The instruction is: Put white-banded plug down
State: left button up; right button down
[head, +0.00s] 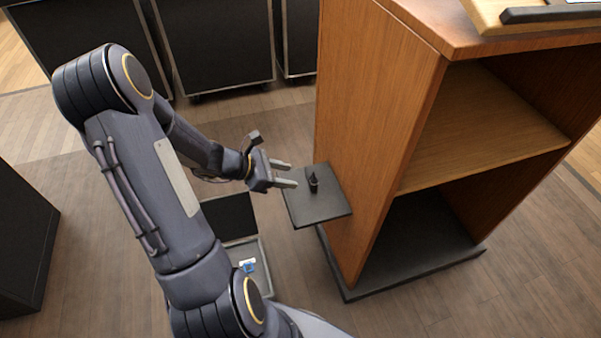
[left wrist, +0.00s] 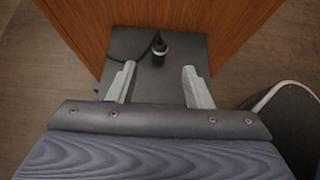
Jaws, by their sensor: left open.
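A small dark plug (head: 313,184) stands upright on a dark side shelf (head: 330,208) fixed to the wooden lectern. In the left wrist view the plug (left wrist: 158,50) shows a pale band low on its body, and a dark cable runs from it to the left over the shelf (left wrist: 184,45). My left gripper (head: 293,174) is open and empty, just left of the plug in the head view. In the left wrist view its two fingers (left wrist: 160,85) are spread apart, with the plug beyond their tips and clear of both. My right gripper is not in view.
The wooden lectern (head: 375,120) rises right beside the shelf, with open compartments on its right. Black cases (head: 215,45) stand at the back. An open case (head: 240,235) with a small blue item lies on the floor below my left arm.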

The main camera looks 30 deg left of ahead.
pick_arm(q)
jog(key=s+d+r+m+g, duration=0.2)
jog(key=s+d+r+m, duration=0.25)
jog(key=r+m, duration=0.25)
jog(key=s+d+r+m+g, duration=0.1)
jog(key=s+d+r+m, duration=0.3)
jog(key=d+r+m, duration=0.15)
jog(key=s+d+r+m+y, duration=0.1)
jog(key=s+r+m, duration=0.1)
jog(key=s+m, duration=0.2)
jog(key=s+d+r+m+y, duration=0.1)
jog(key=s+m, duration=0.4)
jog(key=m, duration=0.5)
jog(key=shift+s+d+r+y+p, duration=0.3)
jog(key=shift+d+r+y+p, duration=0.15)
jog(key=shift+y, duration=0.25)
